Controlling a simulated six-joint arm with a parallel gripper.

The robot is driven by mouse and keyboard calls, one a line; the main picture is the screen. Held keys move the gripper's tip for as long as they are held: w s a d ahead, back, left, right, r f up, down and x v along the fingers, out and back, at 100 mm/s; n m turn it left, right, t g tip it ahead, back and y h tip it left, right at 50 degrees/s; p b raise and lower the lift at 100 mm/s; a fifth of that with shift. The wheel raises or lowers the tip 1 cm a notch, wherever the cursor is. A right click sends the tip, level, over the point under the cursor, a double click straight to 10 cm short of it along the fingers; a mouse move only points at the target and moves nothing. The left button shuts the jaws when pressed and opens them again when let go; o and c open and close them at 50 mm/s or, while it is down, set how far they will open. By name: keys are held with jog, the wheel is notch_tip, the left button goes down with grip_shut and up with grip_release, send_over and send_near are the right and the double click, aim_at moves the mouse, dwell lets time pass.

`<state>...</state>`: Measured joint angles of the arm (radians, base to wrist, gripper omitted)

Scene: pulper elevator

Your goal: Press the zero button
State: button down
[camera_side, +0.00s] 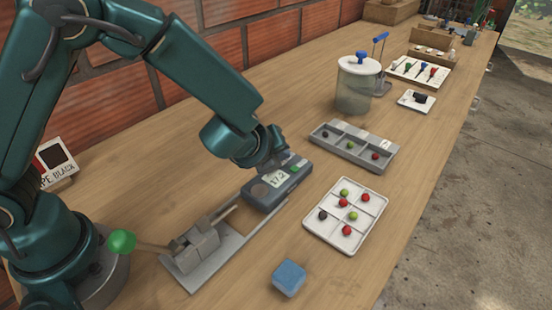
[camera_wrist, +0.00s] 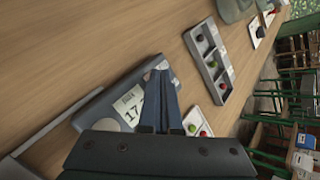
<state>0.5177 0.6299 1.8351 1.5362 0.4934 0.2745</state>
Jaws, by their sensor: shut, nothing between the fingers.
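A grey-blue meter (camera_side: 277,194) lies on the bench with a pale display (camera_side: 275,180) that seems to read 17.2. A green button (camera_side: 294,168) is at its far right end, and a round disc (camera_side: 258,191) is at its near end. My gripper (camera_side: 278,162) is shut and empty, low over the far end of the meter. In the wrist view the fingers (camera_wrist: 160,75) lie across that end of the meter (camera_wrist: 90,107), beside the display (camera_wrist: 130,105), and hide part of it. I cannot tell whether the fingertips touch a button or which button is zero.
A compartment tray (camera_side: 352,146) and a white tray (camera_side: 345,222) with red, green and dark berries lie to the right. A blue block (camera_side: 289,278) is in front. A lever device (camera_side: 200,245) with a green knob stands close to the meter's near end.

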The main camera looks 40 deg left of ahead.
jog(key=shift+f, duration=0.25)
dwell(0.4)
jog(key=shift+r, duration=0.85)
jog(key=shift+r, duration=2.5)
jog(key=shift+a, duration=0.1)
